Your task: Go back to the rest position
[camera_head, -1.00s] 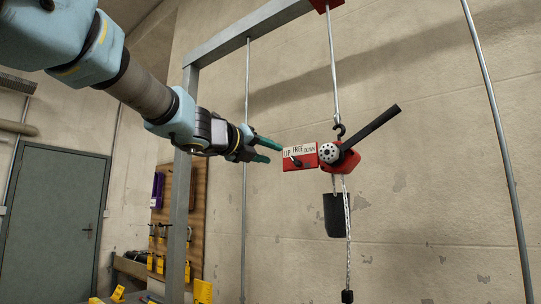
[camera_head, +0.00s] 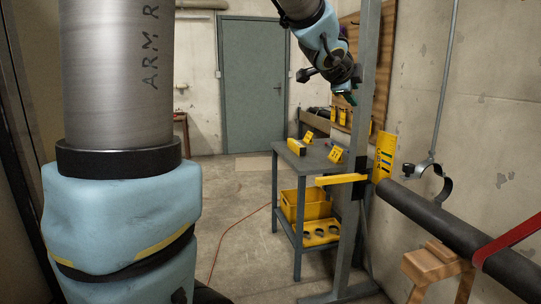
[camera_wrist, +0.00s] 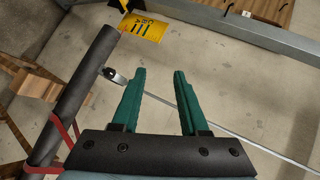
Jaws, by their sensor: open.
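My gripper (camera_wrist: 157,95) shows in the wrist view with its two green fingers apart and nothing between them. In the head view my gripper (camera_head: 347,98) hangs at the upper middle, beside the grey upright post and above the small work table. Its fingers point down there and are partly hidden. The hoist with its red lever box is not in either current view.
A dark pipe (camera_head: 450,232) runs along the right, with a red strap (camera_head: 508,240) and a wooden stand (camera_head: 437,268). A grey post (camera_head: 372,110) carries a yellow bracket (camera_head: 384,155). A table (camera_head: 312,162) holds yellow items.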

